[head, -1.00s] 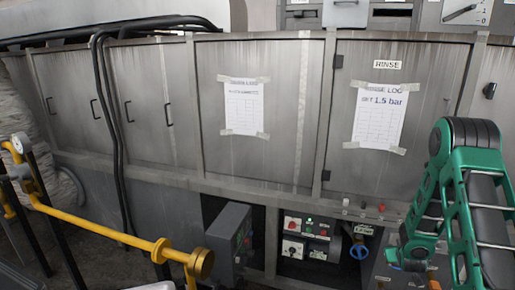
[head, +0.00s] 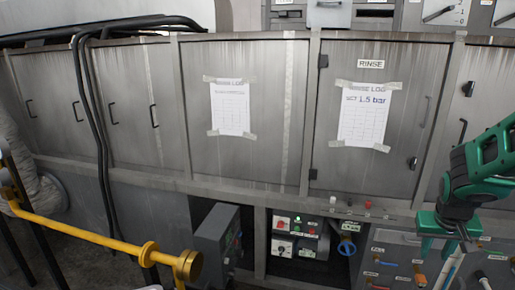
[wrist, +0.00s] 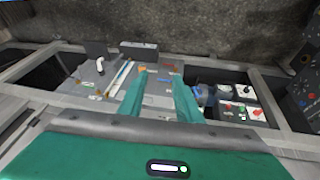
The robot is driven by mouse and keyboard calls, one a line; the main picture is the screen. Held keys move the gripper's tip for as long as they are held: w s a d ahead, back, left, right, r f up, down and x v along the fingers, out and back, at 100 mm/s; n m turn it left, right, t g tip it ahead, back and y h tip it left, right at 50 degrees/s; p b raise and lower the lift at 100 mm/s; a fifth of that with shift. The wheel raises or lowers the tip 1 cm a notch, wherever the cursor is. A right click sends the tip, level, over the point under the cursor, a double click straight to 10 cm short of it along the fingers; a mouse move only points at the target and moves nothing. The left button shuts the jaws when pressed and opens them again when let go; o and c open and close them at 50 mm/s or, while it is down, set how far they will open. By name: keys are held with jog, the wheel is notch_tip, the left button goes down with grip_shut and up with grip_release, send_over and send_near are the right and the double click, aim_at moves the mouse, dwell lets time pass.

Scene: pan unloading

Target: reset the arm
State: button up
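My arm is green and black and comes in from the right edge of the head view. My gripper (head: 446,246) hangs at its end, in front of the lower panel at the right, with its fingers pointing down. In the wrist view two green fingers of my gripper (wrist: 160,82) stand apart with a gap between them. Nothing shows held between them. The labelled panel (wrist: 110,72) with small handles lies beyond the fingertips, and I cannot tell how far away it is.
Steel cabinets with a RINSE door (head: 368,110) stand across the back. A yellow rail (head: 85,235) crosses the lower left. Black hoses (head: 98,130) hang at left.

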jog(key=s+a+r+g+y, duration=0.1)
jog(key=s+a, duration=0.2)
jog(key=s, duration=0.3)
jog(key=s+a+r+m+g+y, duration=0.1)
jog(key=s+a+r, duration=0.1)
jog(key=s, duration=0.5)
jog(key=s+a+r+g+y, duration=0.1)
jog(key=s+a+r, duration=0.1)
jog(key=s+a, duration=0.2)
jog(key=s, duration=0.3)
jog(key=shift+a+r+m, duration=0.25)
jog(key=shift+a+m, duration=0.05)
jog(key=shift+a, duration=0.1)
jog(key=shift+w+f, duration=0.25)
jog(key=shift+w, duration=0.3)
dwell(1.1)
